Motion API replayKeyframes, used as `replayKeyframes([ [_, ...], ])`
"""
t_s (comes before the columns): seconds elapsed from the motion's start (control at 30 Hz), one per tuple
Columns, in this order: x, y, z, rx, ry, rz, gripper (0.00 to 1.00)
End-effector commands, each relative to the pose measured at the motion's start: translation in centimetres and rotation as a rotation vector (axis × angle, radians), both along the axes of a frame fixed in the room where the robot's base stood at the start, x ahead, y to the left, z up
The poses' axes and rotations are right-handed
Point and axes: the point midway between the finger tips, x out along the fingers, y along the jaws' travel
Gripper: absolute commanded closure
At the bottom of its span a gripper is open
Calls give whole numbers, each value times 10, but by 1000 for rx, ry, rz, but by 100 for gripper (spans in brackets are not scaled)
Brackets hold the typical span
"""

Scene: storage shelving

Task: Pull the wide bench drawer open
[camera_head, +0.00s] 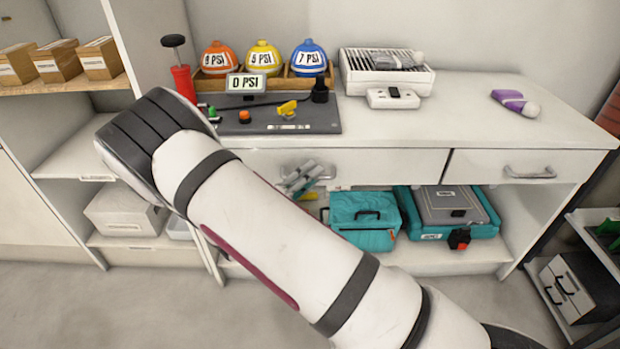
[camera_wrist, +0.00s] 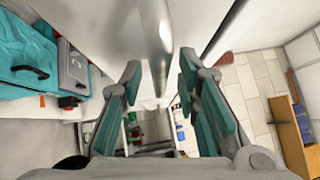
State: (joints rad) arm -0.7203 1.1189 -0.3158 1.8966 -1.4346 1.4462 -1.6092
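The wide bench drawer (camera_head: 390,164) is the left, longer front under the white benchtop. It looks shut, about flush with the narrower drawer beside it. Its metal handle (camera_head: 322,171) is partly hidden behind my gripper (camera_head: 300,180). In the wrist view the handle bar (camera_wrist: 156,45) runs between the two teal-padded fingers of my gripper (camera_wrist: 160,95). The fingers are spread, with a gap showing on both sides of the bar. I cannot tell whether either finger touches it. My arm hides the drawer's left part in the head view.
A narrower drawer with its own handle (camera_head: 530,173) is to the right. Below are a teal bag (camera_head: 365,222) and a teal case (camera_head: 480,222). The benchtop holds a dark mat with a gauge (camera_head: 246,84), coloured domes and a white tray (camera_head: 388,75). Floor in front is clear.

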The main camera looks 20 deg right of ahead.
Motion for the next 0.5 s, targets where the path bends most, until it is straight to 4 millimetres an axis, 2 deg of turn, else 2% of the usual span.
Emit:
replayKeyframes([
  [0.03,0,0,0,0,0,0,70],
  [0.17,0,0,0,0,0,0,100],
  [0.5,-2,1,0,0,0,0,100],
])
